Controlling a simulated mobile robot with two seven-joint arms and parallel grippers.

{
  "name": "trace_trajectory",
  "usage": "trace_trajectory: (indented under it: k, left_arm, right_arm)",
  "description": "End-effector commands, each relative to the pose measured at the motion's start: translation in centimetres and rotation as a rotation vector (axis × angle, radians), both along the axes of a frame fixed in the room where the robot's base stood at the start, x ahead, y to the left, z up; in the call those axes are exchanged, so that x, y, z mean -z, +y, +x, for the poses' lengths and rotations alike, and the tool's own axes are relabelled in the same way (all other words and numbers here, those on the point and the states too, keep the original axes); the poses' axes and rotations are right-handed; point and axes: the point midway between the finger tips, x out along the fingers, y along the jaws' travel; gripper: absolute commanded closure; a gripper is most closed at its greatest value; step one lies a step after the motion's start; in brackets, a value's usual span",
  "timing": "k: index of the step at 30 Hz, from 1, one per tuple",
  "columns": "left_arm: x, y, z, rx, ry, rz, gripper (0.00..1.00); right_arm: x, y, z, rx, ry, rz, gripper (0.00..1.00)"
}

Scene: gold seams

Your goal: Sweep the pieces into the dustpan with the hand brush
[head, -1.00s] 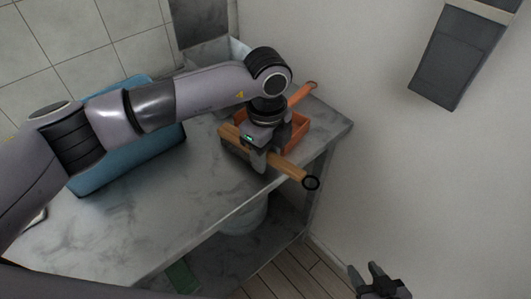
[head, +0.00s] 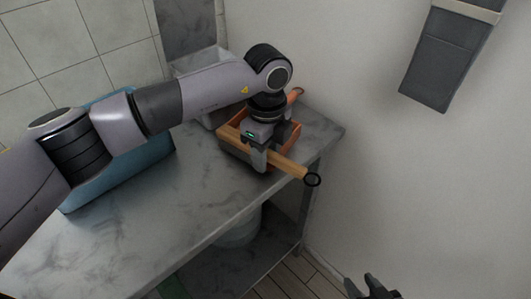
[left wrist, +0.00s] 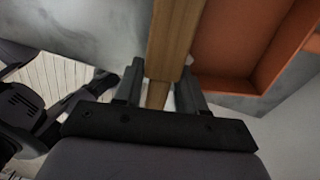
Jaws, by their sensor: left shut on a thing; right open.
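My left gripper (head: 262,158) is shut on the wooden hand brush (head: 288,165), near the right end of the grey table. The brush is long and tan, with a dark ring at its right end; its bristles are not visible. In the left wrist view the brush (left wrist: 174,40) runs between the fingers of the left gripper (left wrist: 160,90). The orange dustpan (head: 290,139) is just behind the brush, its handle pointing to the back right. It also shows in the left wrist view (left wrist: 230,45). My right gripper (head: 370,287) is open and empty at the bottom edge. No pieces can be made out.
The grey marbled table (head: 190,215) has clear room at its front. A blue box-like thing (head: 150,160) stands behind my left arm, and a pale bin (head: 195,62) at the back. A white wall (head: 400,170) closes the right side. A pale bucket (head: 240,232) stands below.

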Motion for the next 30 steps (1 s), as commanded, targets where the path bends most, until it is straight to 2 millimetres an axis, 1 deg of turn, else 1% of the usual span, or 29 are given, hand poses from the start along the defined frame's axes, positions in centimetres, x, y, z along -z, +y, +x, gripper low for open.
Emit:
trace_trajectory:
  k: [4,14,30]
  left_arm:
    - [-0.1,-0.4,0.6,0.000,-0.007,-0.004,0.90]
    - [-0.3,-0.4,0.5,0.001,-0.006,-0.002,0.90]
    - [-3.4,-0.3,0.5,0.001,-0.005,-0.002,0.90]
  right_arm:
    - [0.4,0.0,0.0,0.000,0.000,0.000,0.57]
    - [0.2,0.0,0.0,0.000,0.000,0.000,0.57]
    - [-2.0,0.0,0.0,0.000,-0.001,0.000,0.57]
